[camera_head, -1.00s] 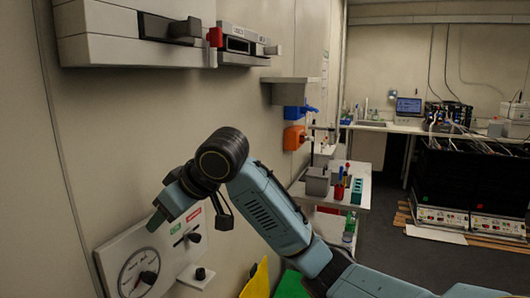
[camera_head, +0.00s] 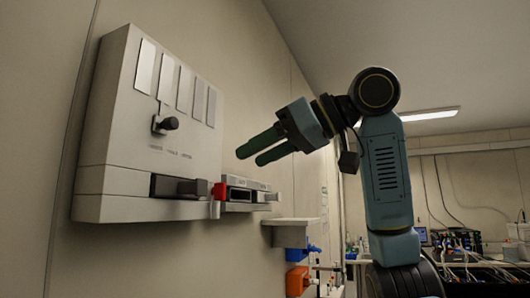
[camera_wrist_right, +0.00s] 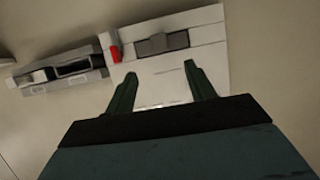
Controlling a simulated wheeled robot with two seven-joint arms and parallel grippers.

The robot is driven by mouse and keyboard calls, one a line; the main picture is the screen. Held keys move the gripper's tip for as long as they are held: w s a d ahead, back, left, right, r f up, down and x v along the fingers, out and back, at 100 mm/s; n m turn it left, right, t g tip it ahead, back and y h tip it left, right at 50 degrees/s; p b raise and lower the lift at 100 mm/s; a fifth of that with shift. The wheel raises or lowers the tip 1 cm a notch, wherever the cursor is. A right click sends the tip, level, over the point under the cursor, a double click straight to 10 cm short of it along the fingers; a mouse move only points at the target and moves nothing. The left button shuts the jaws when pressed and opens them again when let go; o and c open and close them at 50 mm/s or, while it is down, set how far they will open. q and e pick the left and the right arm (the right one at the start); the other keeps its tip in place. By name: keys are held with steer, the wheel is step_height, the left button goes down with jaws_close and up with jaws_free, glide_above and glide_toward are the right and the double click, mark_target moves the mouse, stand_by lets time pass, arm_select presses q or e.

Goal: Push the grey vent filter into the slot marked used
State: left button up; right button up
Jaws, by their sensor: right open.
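A white wall unit (camera_head: 115,165) hangs on the left wall, with a dark slot (camera_head: 168,186) low on its front. A grey block (camera_head: 196,187), possibly the vent filter, sticks out at that slot's right end. Small print on the unit is too small to read, so I cannot tell which slot is marked used. My right gripper (camera_head: 250,157) is open and empty, its two green fingers pointing left toward the unit, apart from it. In the wrist view the gripper (camera_wrist_right: 160,72) has the unit's slot (camera_wrist_right: 162,43) beyond its fingertips. My left gripper is out of view.
A red piece (camera_head: 219,191) sits at the unit's right edge, beside a smaller slotted housing (camera_head: 246,191). A black knob (camera_head: 166,124) juts from the unit's front. A shelf (camera_head: 292,222) and blue and orange items (camera_head: 297,281) are on the wall lower right.

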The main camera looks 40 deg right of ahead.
mark_target(204, 184)
steer(key=x, duration=1.2)
steer(key=shift+w+a+f+p, duration=0.2)
steer(key=shift+w+p, duration=0.1)
steer(key=shift+p, duration=0.05)
steer(key=c, duration=1.1)
steer(key=shift+s+d, duration=0.25)
steer(key=shift+s, duration=0.4)
steer(key=shift+s+d, duration=0.2)
steer(key=shift+s, duration=0.15)
steer(key=shift+s+d, duration=0.1)
steer(key=shift+s, duration=0.25)
steer(key=shift+s+d, duration=0.1)
steer(key=shift+s, duration=0.1)
